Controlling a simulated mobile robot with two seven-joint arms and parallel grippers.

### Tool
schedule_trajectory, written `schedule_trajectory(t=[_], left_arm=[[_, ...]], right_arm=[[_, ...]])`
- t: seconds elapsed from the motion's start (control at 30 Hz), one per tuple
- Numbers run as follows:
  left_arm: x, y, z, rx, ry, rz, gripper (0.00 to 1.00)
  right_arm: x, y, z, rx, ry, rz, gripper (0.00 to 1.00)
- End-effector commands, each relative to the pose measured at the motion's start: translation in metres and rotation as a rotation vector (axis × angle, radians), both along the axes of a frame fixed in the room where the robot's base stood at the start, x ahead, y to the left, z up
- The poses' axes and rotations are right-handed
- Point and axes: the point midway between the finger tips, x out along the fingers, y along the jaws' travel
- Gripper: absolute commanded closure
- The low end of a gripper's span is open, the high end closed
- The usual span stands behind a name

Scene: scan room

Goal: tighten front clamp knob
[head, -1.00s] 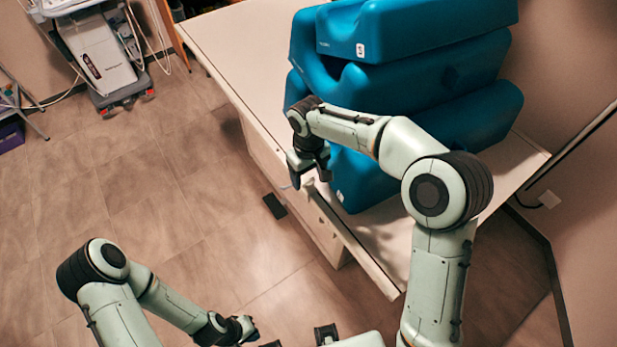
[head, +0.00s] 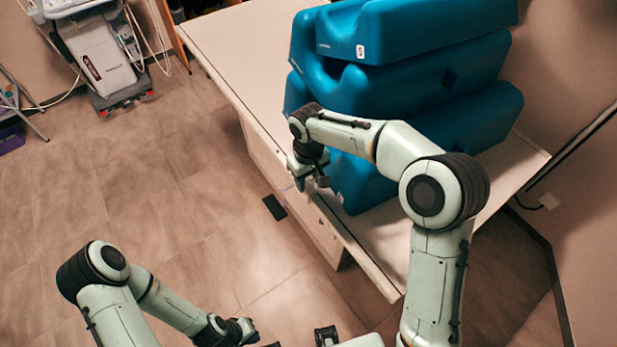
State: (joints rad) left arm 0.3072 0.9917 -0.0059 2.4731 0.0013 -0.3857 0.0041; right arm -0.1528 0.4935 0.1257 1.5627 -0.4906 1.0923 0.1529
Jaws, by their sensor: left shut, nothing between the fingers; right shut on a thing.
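My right gripper (head: 309,182) is at the front edge of the white table (head: 232,40), beside the blue foam blocks. It is shut on the front clamp knob. The gripper covers the knob, so its shape and how far it is turned cannot be seen. My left gripper (head: 246,331) is low at the bottom of the view, over the floor and away from the table. It is shut and empty.
Large blue foam blocks (head: 440,90) are stacked on the table just behind my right gripper. A wheeled machine (head: 100,60) with cables stands at the upper left. A small dark object (head: 274,207) lies by the table.

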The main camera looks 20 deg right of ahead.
Motion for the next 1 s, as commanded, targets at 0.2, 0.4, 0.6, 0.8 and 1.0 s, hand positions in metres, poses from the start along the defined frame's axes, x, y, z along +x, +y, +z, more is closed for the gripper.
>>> schedule_trajectory(t=[0.2, 0.4, 0.6, 0.8, 1.0], left_arm=[[-0.0011, 0.0000, -0.0016, 0.000, 0.001, 0.000, 1.00], [-0.0023, 0.0000, -0.0035, 0.000, 0.002, 0.000, 1.00], [-0.0032, 0.0000, -0.0050, 0.000, 0.003, 0.000, 1.00], [-0.0038, 0.0000, -0.0060, 0.000, 0.004, 0.000, 1.00], [-0.0041, -0.0001, -0.0065, 0.000, 0.004, 0.000, 1.00]], right_arm=[[-0.0001, 0.0004, 0.0004, -0.001, -0.001, -0.112, 0.88], [0.0000, 0.0001, 0.0004, -0.001, -0.001, -0.285, 0.88], [0.0000, 0.0003, 0.0006, -0.001, -0.001, -0.475, 0.88], [0.0000, 0.0002, 0.0007, -0.001, -0.001, -0.666, 0.88], [0.0001, 0.0004, 0.0008, 0.000, -0.001, -0.855, 0.88]])
